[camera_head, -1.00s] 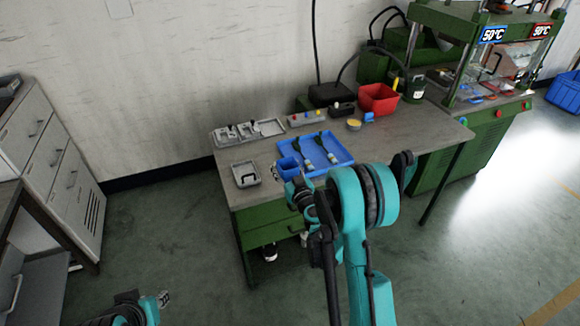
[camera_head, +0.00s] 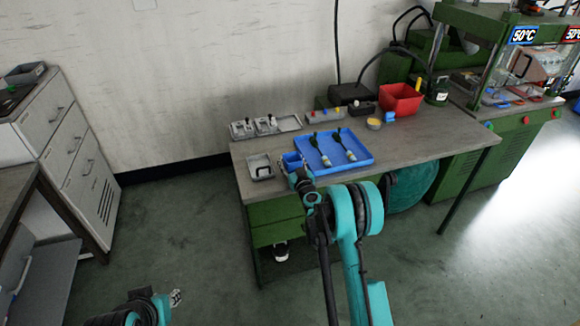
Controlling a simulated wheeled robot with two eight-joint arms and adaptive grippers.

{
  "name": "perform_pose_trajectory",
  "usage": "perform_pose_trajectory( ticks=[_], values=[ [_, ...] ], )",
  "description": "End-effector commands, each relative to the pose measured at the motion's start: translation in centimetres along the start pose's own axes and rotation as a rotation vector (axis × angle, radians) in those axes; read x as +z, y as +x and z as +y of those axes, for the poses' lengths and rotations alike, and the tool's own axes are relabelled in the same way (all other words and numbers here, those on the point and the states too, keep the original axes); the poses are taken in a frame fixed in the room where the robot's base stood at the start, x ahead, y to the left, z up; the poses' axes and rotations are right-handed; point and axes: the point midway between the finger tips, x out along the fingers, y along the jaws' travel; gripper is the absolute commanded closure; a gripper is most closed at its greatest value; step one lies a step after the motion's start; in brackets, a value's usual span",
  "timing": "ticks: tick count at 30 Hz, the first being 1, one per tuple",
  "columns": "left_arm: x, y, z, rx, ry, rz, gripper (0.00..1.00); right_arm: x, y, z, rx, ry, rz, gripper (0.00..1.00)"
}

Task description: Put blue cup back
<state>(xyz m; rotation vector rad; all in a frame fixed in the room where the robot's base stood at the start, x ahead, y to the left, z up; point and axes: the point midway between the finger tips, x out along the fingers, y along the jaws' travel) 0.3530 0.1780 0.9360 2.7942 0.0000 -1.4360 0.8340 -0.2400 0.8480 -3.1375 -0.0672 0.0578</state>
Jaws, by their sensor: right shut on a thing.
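The blue cup (camera_head: 291,159) is at the front left of the table, between the grey tray and the blue tray. My right gripper (camera_head: 291,170) is shut on the cup. My wrist hides part of the fingers, and I cannot tell whether the cup touches the tabletop. My left arm shows at the bottom left, with its gripper (camera_head: 176,297) low over the floor, far from the table. Its fingers are too small to judge.
The blue tray (camera_head: 362,163) holds two dark-handled tools. A small grey tray (camera_head: 261,173) lies to the left. Grey fixtures stand behind, and a red bin (camera_head: 402,100) is at the back right. Bare tabletop (camera_head: 425,138) lies right of the blue tray.

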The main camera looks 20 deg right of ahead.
Motion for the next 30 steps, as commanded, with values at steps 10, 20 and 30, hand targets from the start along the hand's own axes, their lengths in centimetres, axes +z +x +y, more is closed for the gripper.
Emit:
perform_pose_trajectory(
  ticks=[10, 20, 30],
  values=[
    [0.45, 0.62, 0.00, 0.000, 0.000, 0.000, 0.71, 1.45, 0.04, 0.01, 0.000, 0.000, 0.000, 1.00],
    [0.46, 0.63, 0.00, 0.000, 0.000, 0.000, 0.71, 1.68, 0.05, 0.01, 0.000, 0.000, 0.000, 0.29],
    [0.45, 0.63, 0.00, 0.000, 0.000, 0.000, 0.71, 1.40, 0.04, -0.50, -0.001, 0.000, 0.000, 0.29]
  ],
)
